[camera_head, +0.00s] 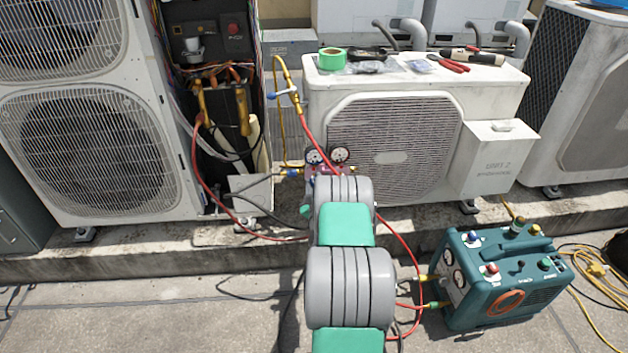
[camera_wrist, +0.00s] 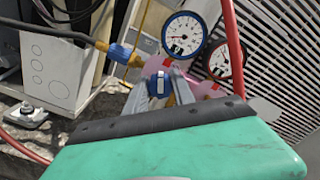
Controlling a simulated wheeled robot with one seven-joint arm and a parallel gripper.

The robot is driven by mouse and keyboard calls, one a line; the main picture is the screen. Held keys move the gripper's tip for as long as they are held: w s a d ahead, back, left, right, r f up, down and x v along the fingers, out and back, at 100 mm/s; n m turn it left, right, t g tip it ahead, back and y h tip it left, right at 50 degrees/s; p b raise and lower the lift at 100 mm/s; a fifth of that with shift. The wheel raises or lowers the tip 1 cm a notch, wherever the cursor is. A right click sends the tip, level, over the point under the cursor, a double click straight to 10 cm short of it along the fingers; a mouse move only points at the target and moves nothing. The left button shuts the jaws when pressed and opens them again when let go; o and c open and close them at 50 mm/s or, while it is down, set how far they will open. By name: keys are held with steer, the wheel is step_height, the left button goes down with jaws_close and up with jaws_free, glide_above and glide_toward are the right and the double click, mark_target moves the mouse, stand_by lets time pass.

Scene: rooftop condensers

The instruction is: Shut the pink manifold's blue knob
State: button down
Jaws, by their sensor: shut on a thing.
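The pink manifold (camera_head: 323,170) stands in front of the white condenser unit, with two round gauges (camera_head: 327,155) on top. In the wrist view the pink manifold body (camera_wrist: 155,66) shows behind the blue knob (camera_wrist: 159,84), which has a pale bar across its face. My gripper (camera_wrist: 168,88) is at the blue knob, its grey fingers shut on it. In the head view my arm hides the gripper and most of the manifold's lower part. A blue-sleeved brass fitting (camera_wrist: 122,54) joins the manifold's left end.
A red hose (camera_head: 403,245) loops from the manifold toward a teal recovery machine (camera_head: 500,275) at the right. A yellow hose (camera_head: 278,110) rises to the left. Tape and tools (camera_head: 452,64) lie on the condenser unit (camera_head: 420,90). Open wiring fills the left unit.

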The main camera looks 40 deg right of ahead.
steer(key=shift+r+m+p, duration=0.15)
steer(key=shift+m+p, duration=0.8)
steer(key=shift+m, duration=1.35)
steer(key=c, duration=1.1)
jaws_free()
steer(key=shift+o, duration=0.2)
steer(key=v, duration=0.7)
steer(key=shift+s+a, duration=0.2)
steer(key=shift+s, duration=0.1)
